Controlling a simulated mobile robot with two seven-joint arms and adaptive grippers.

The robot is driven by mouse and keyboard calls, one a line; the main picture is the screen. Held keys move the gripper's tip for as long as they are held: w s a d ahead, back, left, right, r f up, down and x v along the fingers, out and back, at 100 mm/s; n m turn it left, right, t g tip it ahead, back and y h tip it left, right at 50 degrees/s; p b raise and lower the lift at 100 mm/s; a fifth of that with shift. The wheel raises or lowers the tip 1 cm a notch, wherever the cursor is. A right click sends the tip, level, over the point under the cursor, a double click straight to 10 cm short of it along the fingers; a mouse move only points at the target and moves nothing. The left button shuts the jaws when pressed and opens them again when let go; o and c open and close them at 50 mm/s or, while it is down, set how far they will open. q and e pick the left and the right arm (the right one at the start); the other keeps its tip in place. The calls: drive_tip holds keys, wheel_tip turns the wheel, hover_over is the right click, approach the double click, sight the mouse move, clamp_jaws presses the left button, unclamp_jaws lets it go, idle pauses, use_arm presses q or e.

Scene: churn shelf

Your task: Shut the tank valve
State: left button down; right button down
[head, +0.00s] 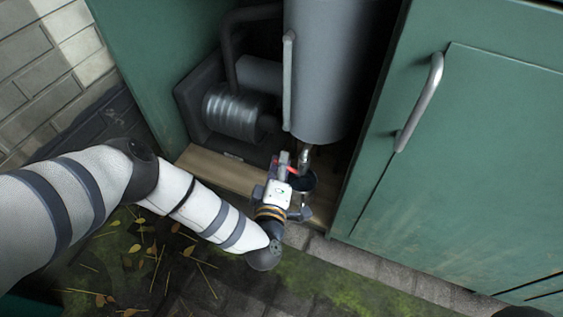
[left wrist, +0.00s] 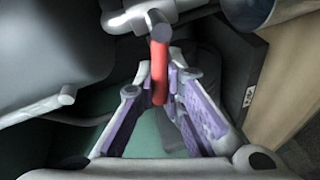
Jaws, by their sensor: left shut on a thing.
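The tank (head: 328,70) is a large grey cylinder inside the green cabinet in the head view. A metal valve (head: 305,156) comes out under its bottom. The valve's red handle (left wrist: 159,72) shows clearly in the left wrist view, hanging down from the metal valve body (left wrist: 155,12). My left gripper (head: 284,160) is at the valve, shut on the red handle, which lies between its two purple-padded fingers. In the head view only a small piece of red shows beside the gripper. My right gripper is not in view.
A dark round container (head: 302,180) sits below the valve. A ribbed cylinder (head: 236,112) with pipes stands left of the tank. The green door (head: 470,150) with a metal handle is close on the right. A wooden sill (head: 215,166) edges the cabinet floor.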

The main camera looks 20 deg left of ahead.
use_arm(q)
drive_tip(key=shift+f+n+g+h, duration=0.15)
drive_tip(key=shift+f+n+h, duration=0.15)
drive_tip(key=shift+n, duration=0.4)
drive_tip(key=shift+f+n+g+h, duration=0.2)
drive_tip(key=shift+f+n, duration=0.15)
drive_tip(key=shift+n, duration=0.35)
drive_tip(key=c, duration=1.7)
unclamp_jaws()
drive_tip(key=v, duration=1.2)
